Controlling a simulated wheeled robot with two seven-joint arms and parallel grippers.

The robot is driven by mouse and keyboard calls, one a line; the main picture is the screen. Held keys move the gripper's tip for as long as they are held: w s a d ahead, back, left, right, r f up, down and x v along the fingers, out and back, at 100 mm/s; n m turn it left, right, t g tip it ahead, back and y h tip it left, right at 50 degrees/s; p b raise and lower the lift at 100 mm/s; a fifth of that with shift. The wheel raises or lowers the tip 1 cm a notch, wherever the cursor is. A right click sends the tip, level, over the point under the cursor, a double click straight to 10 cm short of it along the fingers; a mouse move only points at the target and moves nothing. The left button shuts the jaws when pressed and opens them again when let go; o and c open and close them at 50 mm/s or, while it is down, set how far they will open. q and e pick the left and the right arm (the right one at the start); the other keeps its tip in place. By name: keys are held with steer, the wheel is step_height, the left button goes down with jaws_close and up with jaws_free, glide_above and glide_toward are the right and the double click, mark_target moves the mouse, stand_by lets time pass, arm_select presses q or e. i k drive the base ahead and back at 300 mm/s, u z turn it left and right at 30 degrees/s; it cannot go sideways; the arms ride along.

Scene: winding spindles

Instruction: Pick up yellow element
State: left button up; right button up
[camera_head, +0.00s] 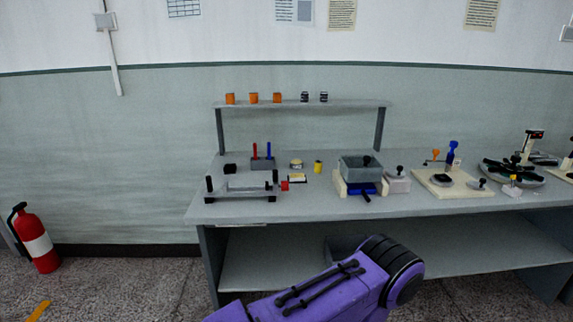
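A small upright yellow element (318,167), roughly cylindrical, stands on the grey workbench (235,208) left of the grey box. To its left are a round pale-yellow and dark item (296,163) and a small white item with yellow on it (297,179). All are small in the picture, so their details are unclear. Neither of my grippers shows. A purple link of my arm (330,292) crosses the bottom middle, in front of the lower shelf.
A frame with black posts (240,189), a holder with red and blue pins (262,163) and a grey box (360,170) stand nearby. A raised shelf (350,104) bears orange and dark spools. A fire extinguisher (38,245) stands left. The bench's front strip is mostly clear.

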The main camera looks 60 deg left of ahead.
mark_target(318, 164)
steer(key=u, duration=0.85)
steer(key=i, duration=0.75)
steer(key=u, duration=0.8)
